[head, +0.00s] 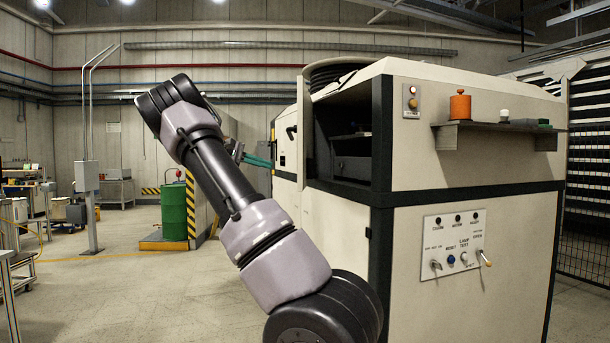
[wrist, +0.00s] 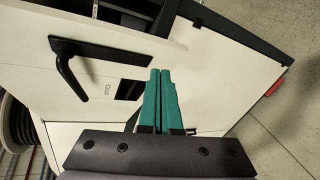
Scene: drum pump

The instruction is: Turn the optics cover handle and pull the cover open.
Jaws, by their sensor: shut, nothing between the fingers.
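The optics cover (wrist: 100,75) is a pale panel in the wrist view, with a small label that seems to read OPTICS. Its black handle (wrist: 63,80) has a long mounting plate and a lever bent down toward the lower part of the picture. My gripper (wrist: 161,72) has teal fingers pressed together and empty. Its fingertips are to the right of the handle and apart from it. In the head view my gripper (head: 256,161) shows beyond my arm, beside the machine's left side. A dark handle (head: 291,132) shows there on a pale panel, small and partly unclear.
The cream machine (head: 455,250) fills the right, with an open dark bay (head: 345,140), a control panel (head: 457,241) and a shelf (head: 500,128) holding an orange container. A green drum (head: 174,212) stands behind at left.

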